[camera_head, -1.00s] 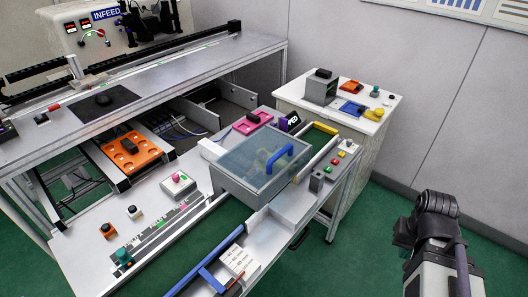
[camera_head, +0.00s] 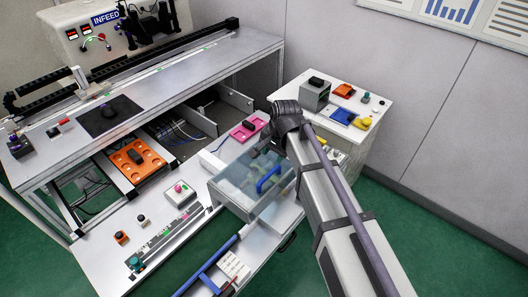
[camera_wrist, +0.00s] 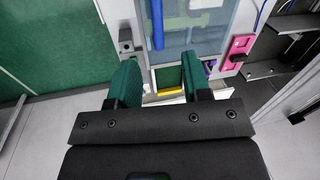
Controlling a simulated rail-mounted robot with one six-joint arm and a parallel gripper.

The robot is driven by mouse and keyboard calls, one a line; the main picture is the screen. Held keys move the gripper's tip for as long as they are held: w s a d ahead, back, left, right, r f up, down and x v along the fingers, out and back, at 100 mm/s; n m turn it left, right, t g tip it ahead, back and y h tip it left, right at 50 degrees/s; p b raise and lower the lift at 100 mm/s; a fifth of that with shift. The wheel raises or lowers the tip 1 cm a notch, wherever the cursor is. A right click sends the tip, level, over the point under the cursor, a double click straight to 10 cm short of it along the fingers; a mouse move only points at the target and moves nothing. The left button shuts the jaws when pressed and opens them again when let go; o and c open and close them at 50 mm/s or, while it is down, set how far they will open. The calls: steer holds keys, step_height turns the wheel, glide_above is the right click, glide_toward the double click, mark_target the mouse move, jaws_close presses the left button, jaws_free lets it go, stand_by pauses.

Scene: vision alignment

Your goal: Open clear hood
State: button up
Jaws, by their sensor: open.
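The clear hood (camera_head: 228,190) is a see-through box lid on a grey base, and it looks closed. Its blue bar handle (camera_head: 268,179) is on the side towards the right. In the wrist view the hood (camera_wrist: 192,38) is at the top middle, with the blue handle (camera_wrist: 157,24) along its left side. My gripper (camera_wrist: 163,66) is open, its two green fingers apart with nothing between them. It is at the hood's end, and the handle is ahead of it in the wrist view. In the head view my arm hides part of the hood's right surroundings.
A pink fixture (camera_head: 246,130) lies behind the hood; it also shows in the wrist view (camera_wrist: 238,48). A side table (camera_head: 376,101) with blue, yellow and orange parts stands behind my arm. An orange tray (camera_head: 122,170) is at the left. Green floor is open at the lower right.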

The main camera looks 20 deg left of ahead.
mark_target(268, 175)
steer(key=shift+m, duration=0.7)
steer(key=f+b, duration=0.3)
steer(key=a+f+b, duration=0.1)
steer(key=f+b, duration=0.7)
steer(key=shift+w+a+f, duration=0.1)
steer(key=shift+a, duration=0.2)
steer(key=shift+c, duration=0.2)
jaws_close()
